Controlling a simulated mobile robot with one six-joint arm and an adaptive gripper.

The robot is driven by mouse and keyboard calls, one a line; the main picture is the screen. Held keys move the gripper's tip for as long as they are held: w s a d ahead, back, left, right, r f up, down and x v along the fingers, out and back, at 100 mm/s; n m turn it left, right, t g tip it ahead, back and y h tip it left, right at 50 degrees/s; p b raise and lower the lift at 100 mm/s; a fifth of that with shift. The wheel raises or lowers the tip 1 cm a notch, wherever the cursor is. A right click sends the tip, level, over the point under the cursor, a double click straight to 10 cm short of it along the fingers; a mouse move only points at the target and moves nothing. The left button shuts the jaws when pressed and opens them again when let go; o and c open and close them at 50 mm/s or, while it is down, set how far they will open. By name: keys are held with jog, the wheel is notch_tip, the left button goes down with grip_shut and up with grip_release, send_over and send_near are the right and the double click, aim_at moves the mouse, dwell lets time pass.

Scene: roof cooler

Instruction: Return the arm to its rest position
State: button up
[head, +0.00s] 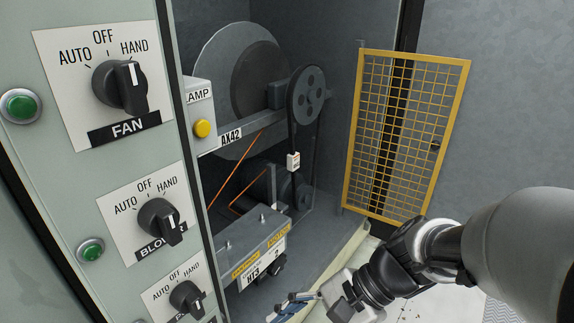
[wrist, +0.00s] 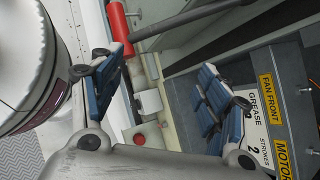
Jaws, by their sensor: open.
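My gripper (head: 290,308) is at the bottom edge of the head view, in front of the machine cabinet's lower edge. My arm (head: 400,265) reaches in from the right, bent at the wrist. In the wrist view my gripper (wrist: 160,98) has its two blue-padded fingers well apart, with nothing between them. The label plate with "GREASE" and "FAN FRONT" (wrist: 266,95) shows behind the right finger. Part of the gripper is cut off by the head view's lower edge.
A pale green panel (head: 60,215) with the FAN knob (head: 120,85) and other knobs stands left. A belt-driven fan unit (head: 240,65) sits inside the cabinet. A yellow mesh guard (head: 405,130) stands behind my arm. A red cylinder (wrist: 120,25) shows in the wrist view.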

jog(key=s+d+r+n+t+h, duration=0.2)
jog(key=d+n+t+h, duration=0.1)
jog(key=d+n, duration=0.3)
jog(key=s+d+r+n+t+h+b, duration=0.1)
jog(key=s+d+r+n+t+h, duration=0.1)
jog(key=d+n+h, duration=0.3)
jog(key=shift+s+d+r+n+t+h, duration=0.2)
jog(key=shift+s+d+n+t+h, duration=0.3)
jog(key=shift+d+t, duration=0.3)
jog(key=shift+s, duration=0.1)
